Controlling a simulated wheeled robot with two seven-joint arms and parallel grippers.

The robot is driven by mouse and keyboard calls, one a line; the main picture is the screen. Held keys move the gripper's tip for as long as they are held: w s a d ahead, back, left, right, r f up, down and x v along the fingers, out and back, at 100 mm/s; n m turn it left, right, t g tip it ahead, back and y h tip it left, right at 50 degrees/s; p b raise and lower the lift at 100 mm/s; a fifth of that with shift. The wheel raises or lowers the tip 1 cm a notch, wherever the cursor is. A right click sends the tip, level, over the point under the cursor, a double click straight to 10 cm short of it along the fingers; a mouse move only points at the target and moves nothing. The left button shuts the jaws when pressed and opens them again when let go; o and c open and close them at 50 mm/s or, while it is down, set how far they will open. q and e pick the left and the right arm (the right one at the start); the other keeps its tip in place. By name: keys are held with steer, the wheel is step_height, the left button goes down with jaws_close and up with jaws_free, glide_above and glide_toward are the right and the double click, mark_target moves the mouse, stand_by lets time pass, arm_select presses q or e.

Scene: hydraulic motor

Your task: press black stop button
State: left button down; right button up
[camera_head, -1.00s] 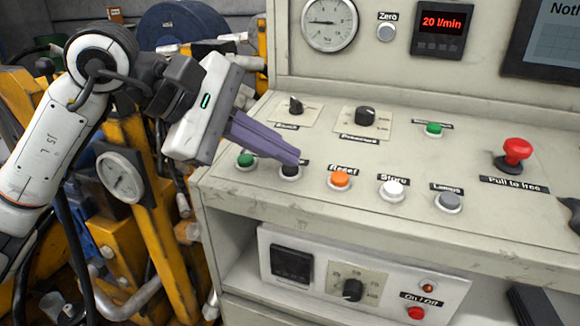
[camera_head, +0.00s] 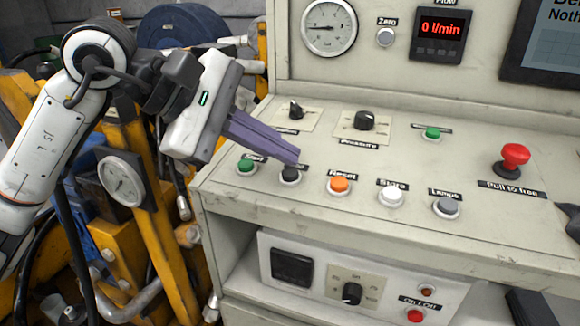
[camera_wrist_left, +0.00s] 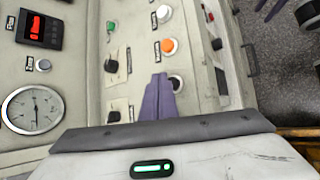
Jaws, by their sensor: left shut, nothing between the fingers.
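The black stop button (camera_head: 290,174) sits in the front row of the control panel, between the green start button (camera_head: 246,167) and the orange reset button (camera_head: 339,185). My left gripper (camera_head: 296,158) is shut and empty, with its purple fingertips just above and behind the black button. I cannot tell from the head view whether they touch it. In the left wrist view the shut fingers (camera_wrist_left: 160,80) end beside the black button (camera_wrist_left: 175,84), which shows in its white ring. The label behind the button is partly covered by the fingers.
The flow display (camera_head: 440,36) reads 0 l/min. The white store button (camera_head: 391,196), grey lamps button (camera_head: 447,207) and red emergency knob (camera_head: 514,158) stand to the right. Two black knobs are behind the fingers. Yellow machinery (camera_head: 150,220) stands left of the console.

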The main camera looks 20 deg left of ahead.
mark_target(278, 186)
arm_select(q)
step_height(278, 186, up, 3)
steer(key=shift+s+p, duration=0.15)
steer(key=shift+p, duration=0.95)
steer(key=shift+s+r+p, duration=0.2)
steer(key=shift+r+p, duration=0.45)
steer(key=shift+r, duration=0.3)
